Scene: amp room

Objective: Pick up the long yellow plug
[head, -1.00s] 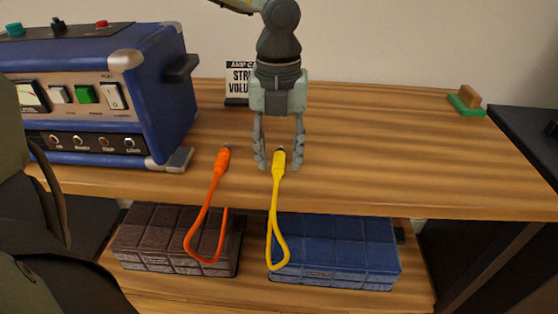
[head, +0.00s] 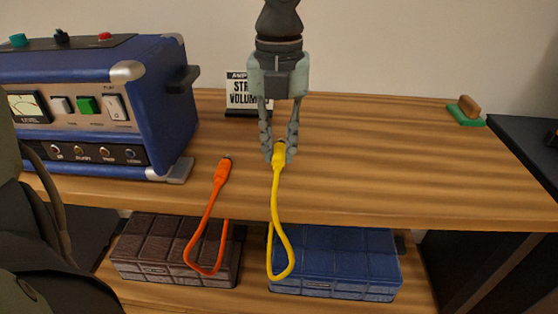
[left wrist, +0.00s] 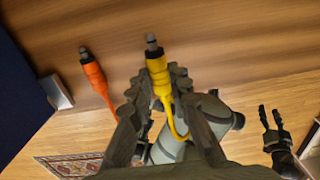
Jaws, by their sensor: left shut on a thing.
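The yellow plug (head: 279,155) lies at the front part of the wooden shelf top, its cable (head: 274,215) looping down over the front edge. My left gripper (head: 279,150) is shut on the yellow plug from above. In the left wrist view the yellow plug (left wrist: 158,75) sits between the two fingers, its grey tip pointing away. My right gripper (left wrist: 270,118) shows at the right of the left wrist view, apart from the plugs, with its fingers spread.
An orange plug (head: 222,171) with its own cable lies just left of the yellow one. A blue amp (head: 160,110) stands at the left. A small sign (head: 238,93) stands behind the gripper. Brown (head: 170,250) and blue (head: 335,262) cases sit on the lower shelf. The tabletop's right side is mostly clear.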

